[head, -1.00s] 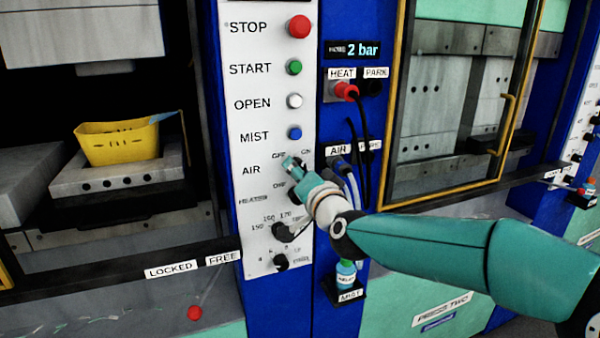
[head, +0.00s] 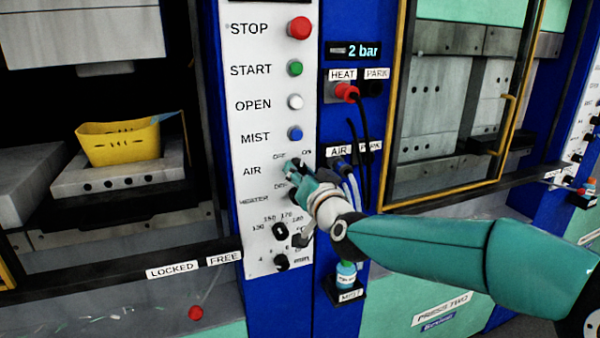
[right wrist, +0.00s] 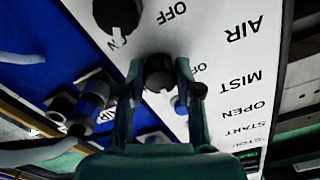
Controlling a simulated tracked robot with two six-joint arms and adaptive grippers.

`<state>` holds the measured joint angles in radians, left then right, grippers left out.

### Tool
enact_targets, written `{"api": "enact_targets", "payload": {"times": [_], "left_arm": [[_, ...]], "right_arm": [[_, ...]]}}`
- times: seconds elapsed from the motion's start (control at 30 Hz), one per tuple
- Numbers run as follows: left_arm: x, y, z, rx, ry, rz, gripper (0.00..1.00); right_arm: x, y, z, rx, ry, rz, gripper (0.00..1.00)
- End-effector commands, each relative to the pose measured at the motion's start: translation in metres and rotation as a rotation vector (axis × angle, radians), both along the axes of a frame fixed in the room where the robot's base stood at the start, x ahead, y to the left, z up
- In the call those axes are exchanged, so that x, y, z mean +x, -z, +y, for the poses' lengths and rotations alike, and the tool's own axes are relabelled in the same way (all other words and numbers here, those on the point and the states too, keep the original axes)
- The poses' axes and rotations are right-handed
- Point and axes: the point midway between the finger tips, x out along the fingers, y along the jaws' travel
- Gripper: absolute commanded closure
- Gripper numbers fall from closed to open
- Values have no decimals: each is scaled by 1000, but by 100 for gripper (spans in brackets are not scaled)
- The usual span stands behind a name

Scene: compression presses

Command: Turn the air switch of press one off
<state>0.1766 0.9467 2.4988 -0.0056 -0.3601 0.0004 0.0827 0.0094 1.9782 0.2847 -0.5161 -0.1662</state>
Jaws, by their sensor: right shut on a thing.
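The white control panel (head: 240,190) of the press carries the AIR label with OFF and ON marks. My right gripper (head: 297,167) is at the air switch and largely covers it in the head view. In the right wrist view the air switch (right wrist: 158,74) is a round black knob between the two fingertips of my right gripper (right wrist: 160,72), which is shut on it. Which mark the knob points to cannot be made out. My left gripper is not in view.
STOP (head: 299,27), START (head: 295,68), OPEN (head: 295,101) and MIST (head: 294,133) buttons sit above the switch. A temperature dial (head: 280,230) is below. Cables and hoses (head: 350,185) hang close on the right.

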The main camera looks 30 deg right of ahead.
Motion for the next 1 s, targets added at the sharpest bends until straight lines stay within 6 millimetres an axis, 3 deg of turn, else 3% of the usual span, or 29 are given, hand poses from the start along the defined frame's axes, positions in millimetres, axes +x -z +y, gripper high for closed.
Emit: {"api": "enact_targets", "payload": {"times": [0.6, 1.0], "left_arm": [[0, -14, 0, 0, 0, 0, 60], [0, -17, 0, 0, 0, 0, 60]], "right_arm": [[0, 1, -2, -529, -1, 132, 100], [0, 2, -2, -682, -3, 167, 100]]}}
